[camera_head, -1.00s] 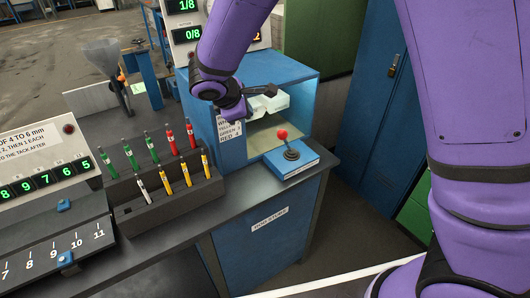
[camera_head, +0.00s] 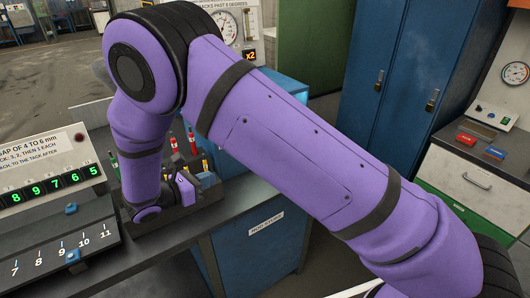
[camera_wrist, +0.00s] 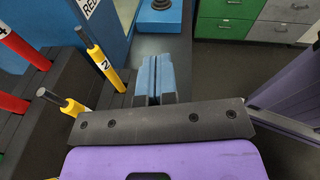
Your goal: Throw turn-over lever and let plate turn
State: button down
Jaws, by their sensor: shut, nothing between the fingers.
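My gripper (camera_wrist: 154,80) is shut and empty in the wrist view, its two blue-grey fingers together and pointing away from the camera. In the head view my gripper (camera_head: 206,180) is low over the pen rack, partly behind my wrist. At the top edge of the wrist view is a blue box (camera_wrist: 172,22) with a round dark lever base (camera_wrist: 161,4). The lever's upper part is out of that frame. My arm covers that spot in the head view. The gripper is apart from the box. I cannot make out a turning plate.
The black rack (camera_head: 180,214) holds red, green and yellow rods close to my gripper; yellow rods (camera_wrist: 101,58) stand just left of the fingers. A numbered panel (camera_head: 60,255) lies left.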

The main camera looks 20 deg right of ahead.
jog(key=shift+a+f, duration=0.1)
dwell(0.3)
jog(key=r+x, duration=0.2)
jog(key=x, duration=0.9)
jog(key=r+x, duration=0.2)
jog(key=x, duration=0.9)
jog(key=shift+w+d+f, duration=0.4)
jog(key=shift+d+f, duration=0.1)
jog(key=shift+d, duration=0.05)
jog(key=shift+d, duration=0.1)
jog(key=w+d+r+g+y, duration=0.3)
jog(key=d+y, duration=0.5)
jog(key=d, duration=0.2)
jog(key=shift+w+r+m, duration=0.15)
jog(key=shift+r+m, duration=0.15)
jog(key=shift+m, duration=0.1)
